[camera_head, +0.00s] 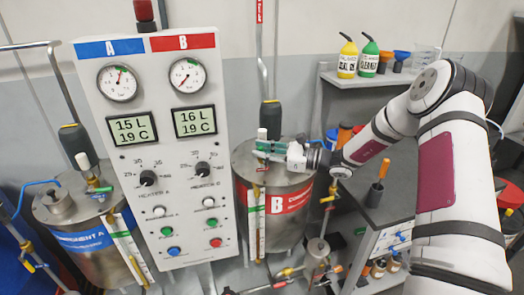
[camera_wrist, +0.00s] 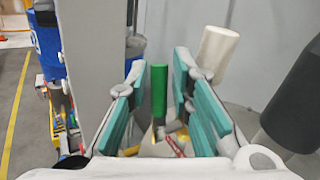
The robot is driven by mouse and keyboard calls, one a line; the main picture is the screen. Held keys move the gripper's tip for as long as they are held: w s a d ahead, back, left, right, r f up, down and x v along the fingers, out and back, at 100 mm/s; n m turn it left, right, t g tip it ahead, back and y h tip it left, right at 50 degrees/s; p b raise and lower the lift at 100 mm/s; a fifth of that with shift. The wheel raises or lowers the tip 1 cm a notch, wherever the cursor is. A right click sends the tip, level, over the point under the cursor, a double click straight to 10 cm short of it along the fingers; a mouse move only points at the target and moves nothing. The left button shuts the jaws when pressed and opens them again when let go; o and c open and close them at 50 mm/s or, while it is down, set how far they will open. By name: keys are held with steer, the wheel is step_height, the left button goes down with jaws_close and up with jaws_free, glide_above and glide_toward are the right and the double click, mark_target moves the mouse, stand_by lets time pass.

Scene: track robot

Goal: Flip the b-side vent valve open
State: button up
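The B tank (camera_head: 297,195) is a steel cylinder with a red "B" label, right of the panel. My gripper (camera_head: 262,149) is at its top, beside the white cylindrical fitting (camera_head: 262,134). In the wrist view my gripper (camera_wrist: 163,95) is open, with teal pads apart on either side. A green handle (camera_wrist: 159,88), likely the B-side vent valve's, lies between the pads, with gaps on both sides. Brass parts (camera_wrist: 158,133) show below it. The white fitting (camera_wrist: 214,52) is beyond the right finger. In the head view my gripper mostly hides the valve.
The panel (camera_head: 160,230) with gauges and knobs stands close left of my gripper. A dark grey cylinder (camera_head: 270,114) rises behind it, also near at right in the wrist view (camera_wrist: 296,100). The A tank (camera_head: 88,245) is left; a shelf with bottles (camera_head: 348,60) is at upper right.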

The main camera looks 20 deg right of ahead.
steer(key=shift+w+a, duration=0.1)
steer(key=shift+a, duration=0.1)
jaws_close()
